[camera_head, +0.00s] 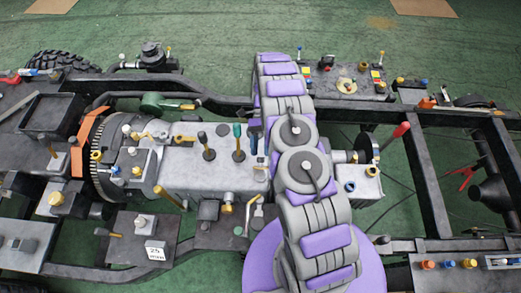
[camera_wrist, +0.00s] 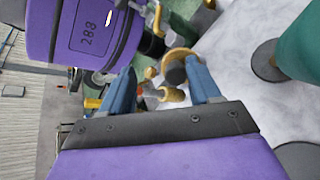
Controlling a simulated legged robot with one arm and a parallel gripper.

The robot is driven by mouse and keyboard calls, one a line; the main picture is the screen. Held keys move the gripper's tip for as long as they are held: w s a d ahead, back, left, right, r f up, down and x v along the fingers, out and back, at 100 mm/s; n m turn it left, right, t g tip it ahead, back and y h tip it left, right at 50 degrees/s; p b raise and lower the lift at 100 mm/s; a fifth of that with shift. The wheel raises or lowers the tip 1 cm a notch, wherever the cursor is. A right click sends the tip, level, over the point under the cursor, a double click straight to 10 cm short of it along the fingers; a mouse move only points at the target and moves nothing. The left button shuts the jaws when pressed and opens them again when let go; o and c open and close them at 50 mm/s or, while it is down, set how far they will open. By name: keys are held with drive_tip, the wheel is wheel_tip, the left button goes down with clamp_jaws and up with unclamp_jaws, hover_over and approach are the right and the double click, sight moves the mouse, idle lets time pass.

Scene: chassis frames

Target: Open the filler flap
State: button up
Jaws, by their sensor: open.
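My gripper (camera_wrist: 161,68) shows in the wrist view with its two blue fingers apart. Between and just beyond the fingertips is a small round fitting with a brass-coloured rim and dark face (camera_wrist: 176,70), which may be the filler flap; I cannot tell for sure. A small brass cylinder (camera_wrist: 172,94) on a grey stem lies just below it, also between the fingers. Contact with either finger cannot be made out. In the head view my arm covers much of the grey gearbox housing (camera_head: 180,172), and the flap cannot be picked out there.
A large green knob (camera_wrist: 303,38) and a dark round base (camera_wrist: 266,62) stand close right of the fingers. In the head view, levers with dark and green knobs (camera_head: 238,131) rise from the housing. Black chassis rails (camera_head: 428,185) run to the right. A red-handled lever (camera_head: 398,131) stands right of my arm.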

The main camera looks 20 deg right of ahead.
drive_tip(key=s+r, duration=0.1)
drive_tip(key=s, duration=1.5)
drive_tip(key=shift+d+r+b, duration=0.15)
drive_tip(key=shift+r+b, duration=0.05)
drive_tip(key=shift+b, duration=0.15)
